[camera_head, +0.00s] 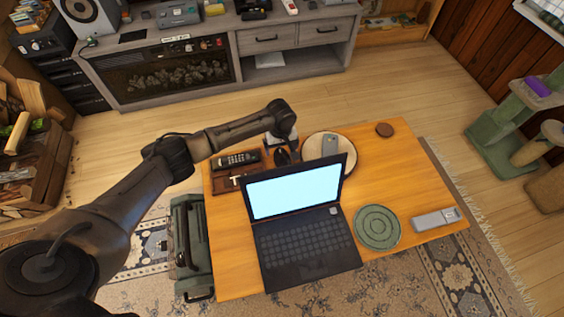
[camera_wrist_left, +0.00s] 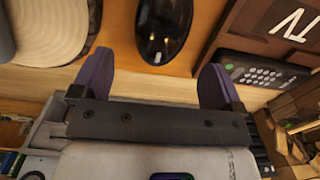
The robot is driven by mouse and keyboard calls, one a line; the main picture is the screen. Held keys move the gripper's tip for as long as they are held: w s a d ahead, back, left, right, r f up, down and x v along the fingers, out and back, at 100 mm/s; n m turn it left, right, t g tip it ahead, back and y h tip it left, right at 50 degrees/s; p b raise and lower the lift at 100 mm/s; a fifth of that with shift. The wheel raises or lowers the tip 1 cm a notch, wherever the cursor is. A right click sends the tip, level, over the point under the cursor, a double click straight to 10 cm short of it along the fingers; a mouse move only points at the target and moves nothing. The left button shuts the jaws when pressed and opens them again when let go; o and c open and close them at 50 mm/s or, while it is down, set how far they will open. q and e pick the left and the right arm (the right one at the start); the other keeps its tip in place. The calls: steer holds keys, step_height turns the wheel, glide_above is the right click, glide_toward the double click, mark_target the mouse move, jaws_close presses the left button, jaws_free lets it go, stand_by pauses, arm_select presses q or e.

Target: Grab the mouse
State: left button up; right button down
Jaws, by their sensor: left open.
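The mouse (camera_wrist_left: 163,28) is black and glossy and lies on the orange wooden table (camera_head: 400,165). In the wrist view it is at the top middle, just beyond the fingertips and roughly in line with the gap between them. In the head view the mouse (camera_head: 282,157) is a small dark shape behind the laptop, partly hidden by my arm. My left gripper (camera_wrist_left: 157,66) is open with nothing between its purple fingers. In the head view the left gripper (camera_head: 281,138) is at the table's far edge, beside the mouse. My right gripper is not in view.
An open laptop (camera_head: 305,245) stands in front of the mouse. A brown tray (camera_head: 222,183) with a remote (camera_head: 236,159) is to the left. A round pale board (camera_head: 345,146) with a phone is close on the right. A green round mat (camera_head: 377,227) lies farther right.

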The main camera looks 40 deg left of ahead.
mark_target(281, 154)
arm_select(q)
steer(key=shift+w+f+b, duration=0.1)
steer(key=shift+f+b, duration=2.4)
steer(key=shift+f, duration=0.25)
steer(key=c, duration=1)
